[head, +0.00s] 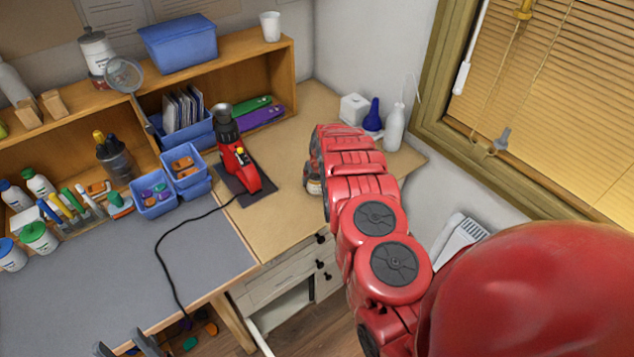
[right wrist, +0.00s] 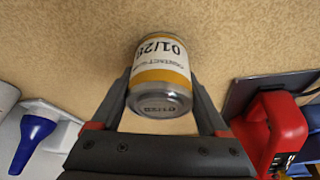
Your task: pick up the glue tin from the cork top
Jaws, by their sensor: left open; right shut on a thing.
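The glue tin (right wrist: 160,62) shows in the right wrist view, with a white label marked 01/28, a yellow-orange band and a metal end. My right gripper (right wrist: 160,88) is shut on it, one finger on each side, over the tan cork top (head: 292,118). I cannot tell whether the tin still touches the cork. In the head view my red right arm reaches over the cork top and mostly hides that gripper and the tin. My left gripper (head: 122,342) is open and empty at the bottom left, in front of the grey mat.
A red heat tool (head: 238,165) on a dark pad stands left of my right arm, its black cord crossing the grey mat (head: 110,265). A blue bulb (head: 373,115), a white bottle (head: 394,128) and a white box (head: 353,108) stand at the back right. Blue bins and shelves line the back.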

